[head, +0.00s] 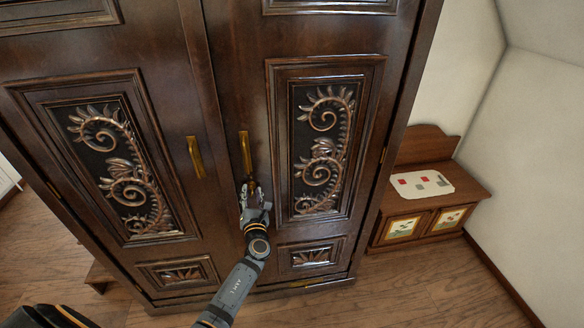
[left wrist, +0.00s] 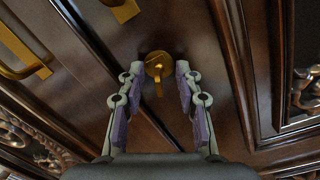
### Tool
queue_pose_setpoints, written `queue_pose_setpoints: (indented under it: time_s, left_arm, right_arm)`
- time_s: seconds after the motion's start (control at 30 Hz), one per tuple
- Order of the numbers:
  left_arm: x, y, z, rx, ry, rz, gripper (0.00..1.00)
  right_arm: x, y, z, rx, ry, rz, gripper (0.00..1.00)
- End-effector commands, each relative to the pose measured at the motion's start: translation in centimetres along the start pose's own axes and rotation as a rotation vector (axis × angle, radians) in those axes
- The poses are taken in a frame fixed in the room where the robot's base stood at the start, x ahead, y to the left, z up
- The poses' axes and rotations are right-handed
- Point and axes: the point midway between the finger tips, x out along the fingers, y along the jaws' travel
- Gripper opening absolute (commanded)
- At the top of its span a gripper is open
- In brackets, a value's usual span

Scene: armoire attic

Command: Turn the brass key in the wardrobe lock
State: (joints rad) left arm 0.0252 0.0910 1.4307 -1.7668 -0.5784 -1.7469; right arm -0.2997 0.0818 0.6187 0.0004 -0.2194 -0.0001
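The dark carved wooden wardrobe (head: 232,60) stands in front of me with both doors closed. In the left wrist view, the round brass lock plate (left wrist: 158,62) is on a door, with the brass key (left wrist: 159,88) pointing down from its middle. My left gripper (head: 253,190) is at the right door, just below that door's brass handle, and hides most of the lock in the head view. In the left wrist view, my left gripper (left wrist: 159,72) is open, with one purple-padded finger on each side of the key. I see no clear contact with the key.
A brass handle (head: 246,152) is just above the gripper, and another handle (head: 196,157) is on the left door. A low wooden cabinet (head: 425,195) with a patterned cloth stands to the right. The wooden floor (head: 440,290) at the front right is clear.

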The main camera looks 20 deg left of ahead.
Motion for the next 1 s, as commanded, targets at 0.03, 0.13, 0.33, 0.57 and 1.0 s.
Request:
queue_pose_setpoints:
  time_s: [0.03, 0.13, 0.33, 0.57, 1.0]
  left_arm:
    - [-0.5, -0.1, -0.1, -0.001, 0.001, -0.001, 0.35]
    - [-2.1, -0.1, -0.1, -0.001, 0.003, -0.002, 0.35]
    - [-7.2, -0.1, -0.2, -0.001, 0.006, -0.001, 0.35]
    - [-11.1, -0.1, -0.1, 0.001, 0.003, -0.001, 0.35]
    - [-12.0, -0.5, -0.9, -0.027, 0.022, -0.013, 0.35]
  right_arm:
    - [0.0, 0.0, 0.0, 0.000, 0.001, 0.000, 0.36]
    - [0.0, 0.0, 0.0, 0.000, 0.001, -0.001, 0.36]
    - [0.0, -0.1, 0.0, 0.000, 0.001, -0.001, 0.36]
    - [0.0, -0.1, 0.0, 0.000, 0.000, -0.002, 0.36]
    - [0.0, -0.2, 0.0, 0.000, 0.000, -0.002, 0.36]
